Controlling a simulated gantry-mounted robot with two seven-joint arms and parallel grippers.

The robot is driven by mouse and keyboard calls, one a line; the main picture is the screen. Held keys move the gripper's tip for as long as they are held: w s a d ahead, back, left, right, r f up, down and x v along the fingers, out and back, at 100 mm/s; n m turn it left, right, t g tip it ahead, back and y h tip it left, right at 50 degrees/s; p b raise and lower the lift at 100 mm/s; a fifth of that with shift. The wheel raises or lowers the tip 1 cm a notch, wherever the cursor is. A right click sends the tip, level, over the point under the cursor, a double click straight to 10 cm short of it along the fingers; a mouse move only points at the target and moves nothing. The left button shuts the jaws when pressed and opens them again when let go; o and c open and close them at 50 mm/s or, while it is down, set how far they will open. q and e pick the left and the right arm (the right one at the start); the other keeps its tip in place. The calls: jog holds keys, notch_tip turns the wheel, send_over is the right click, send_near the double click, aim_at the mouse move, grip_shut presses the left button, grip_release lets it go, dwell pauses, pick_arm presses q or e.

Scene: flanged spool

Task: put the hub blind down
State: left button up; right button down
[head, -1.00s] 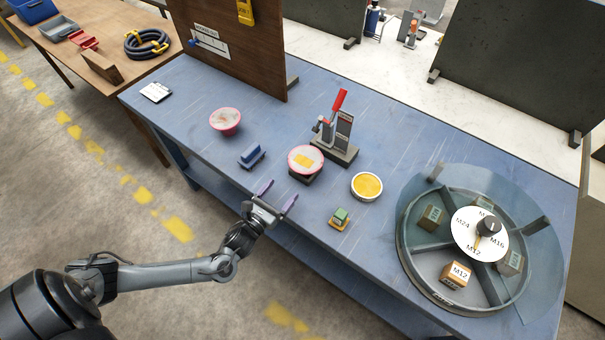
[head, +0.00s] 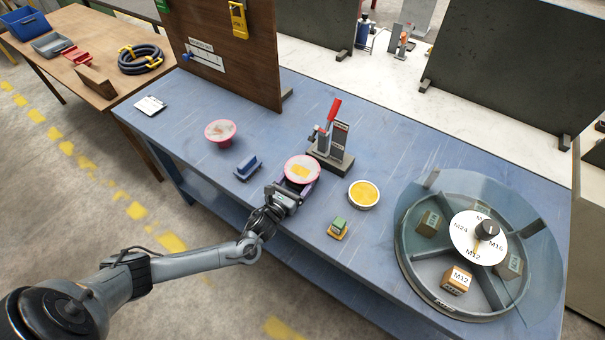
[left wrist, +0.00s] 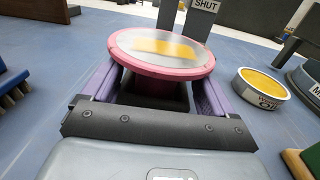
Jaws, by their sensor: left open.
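A pink-rimmed flanged spool (head: 301,169) with a pale top and a yellow patch stands at the foot of the red-handled clamp (head: 333,143). It fills the middle of the left wrist view (left wrist: 162,50). My left gripper (head: 299,190) is open, its purple fingers on either side of the spool below its flange; in the left wrist view the fingers (left wrist: 160,88) flank the narrower body. I cannot tell whether they touch it. A second pink-rimmed spool (head: 220,132) stands to the left. I cannot make out a separate hub blind. My right gripper is not in view.
A blue brush (head: 248,167) lies left of my gripper. A round tin with yellow contents (head: 363,194) and a green-and-yellow block (head: 338,228) are to the right. A large round divided carousel (head: 412,262) fills the table's right end. A brown board (head: 225,60) stands behind.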

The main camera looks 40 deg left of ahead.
pick_arm(q)
jog(key=shift+w+a, duration=0.1)
jog(key=shift+w, duration=0.5)
jog(key=shift+c, duration=0.2)
grip_shut()
jog(key=shift+r, duration=0.15)
